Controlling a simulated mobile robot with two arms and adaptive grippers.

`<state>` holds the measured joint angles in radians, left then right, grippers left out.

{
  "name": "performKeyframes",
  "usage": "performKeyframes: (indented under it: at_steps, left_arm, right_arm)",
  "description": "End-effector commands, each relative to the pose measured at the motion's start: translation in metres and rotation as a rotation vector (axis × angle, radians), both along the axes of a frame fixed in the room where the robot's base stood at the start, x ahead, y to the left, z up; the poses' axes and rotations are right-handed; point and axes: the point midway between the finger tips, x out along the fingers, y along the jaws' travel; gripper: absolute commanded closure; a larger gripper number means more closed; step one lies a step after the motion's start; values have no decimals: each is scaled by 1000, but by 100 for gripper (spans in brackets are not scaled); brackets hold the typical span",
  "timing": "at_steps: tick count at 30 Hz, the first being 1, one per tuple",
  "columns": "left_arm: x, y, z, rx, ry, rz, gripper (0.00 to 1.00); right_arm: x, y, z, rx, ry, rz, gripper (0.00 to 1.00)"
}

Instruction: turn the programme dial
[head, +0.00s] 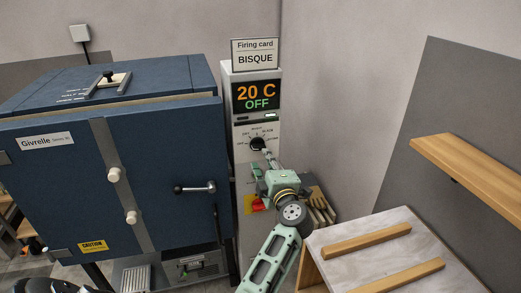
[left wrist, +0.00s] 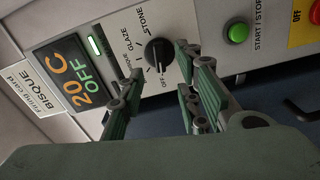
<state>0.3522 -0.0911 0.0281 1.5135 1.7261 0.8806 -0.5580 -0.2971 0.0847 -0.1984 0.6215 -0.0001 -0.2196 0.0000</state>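The programme dial (head: 257,144) is a black knob on the pale kiln control panel. It also shows in the left wrist view (left wrist: 159,52), ringed by labels that include OFF, GLAZE and STONE. Its mark seems to point towards OFF. The display (head: 257,95) above reads 20 C and OFF. The firing card (head: 255,53) on top reads BISQUE. My left gripper (head: 266,153) is just in front of the dial, below and right of it in the head view. Its fingers (left wrist: 158,72) are apart, with the dial beyond their tips; I see no contact. My right gripper is not in view.
A green START/STOP button (left wrist: 238,33) and a red button on yellow (head: 253,204) are on the panel. The blue kiln (head: 110,170), with its door handle (head: 195,188), stands left. A marble-topped table (head: 385,250) and a wooden shelf (head: 480,170) are at right.

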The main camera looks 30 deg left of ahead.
Motion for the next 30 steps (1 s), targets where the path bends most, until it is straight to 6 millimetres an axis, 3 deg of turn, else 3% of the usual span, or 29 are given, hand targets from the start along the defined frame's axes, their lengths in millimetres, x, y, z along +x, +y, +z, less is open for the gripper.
performKeyframes:
  at_steps: [5,10,22,30]
  left_arm:
    - [20,24,2,4,0,0,69]
    - [35,40,1,5,1,-2,69]
    - [40,47,0,3,0,-2,69]
    - [40,46,0,3,0,-2,92]
  right_arm:
    - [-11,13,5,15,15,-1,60]
    - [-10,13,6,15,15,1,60]
    - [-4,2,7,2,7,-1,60]
    - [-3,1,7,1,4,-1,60]
